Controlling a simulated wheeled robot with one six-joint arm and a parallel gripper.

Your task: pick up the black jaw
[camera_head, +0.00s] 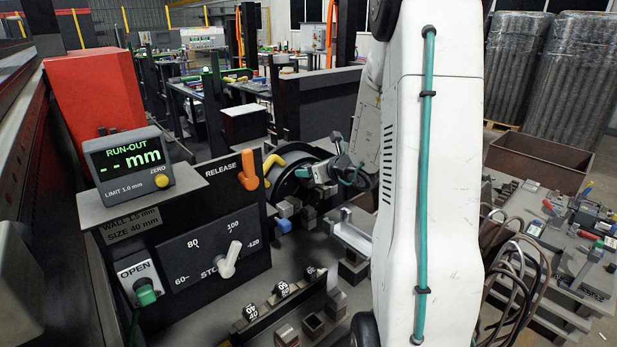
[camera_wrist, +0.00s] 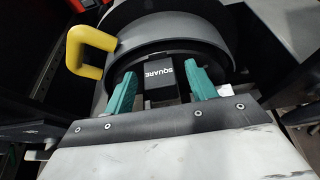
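A black block marked "SQUARE" (camera_wrist: 159,86), which looks like the black jaw, sits at the front of a round dark chuck-like part in the wrist view. My gripper (camera_wrist: 160,70) has its two green fingers on either side of this block, with a visible gap on each side. The fingers are apart and hold nothing that I can see. In the head view my gripper (camera_head: 325,172) is at the round chuck (camera_head: 287,190), and the block is too small or hidden to make out there.
A yellow handle (camera_wrist: 88,46) stands close left of the gripper. A black control panel (camera_head: 215,240) with an orange release lever (camera_head: 247,170) is at left. Small blocks marked with numbers (camera_head: 281,288) sit on a rack in front. A cluttered table (camera_head: 560,255) is at right.

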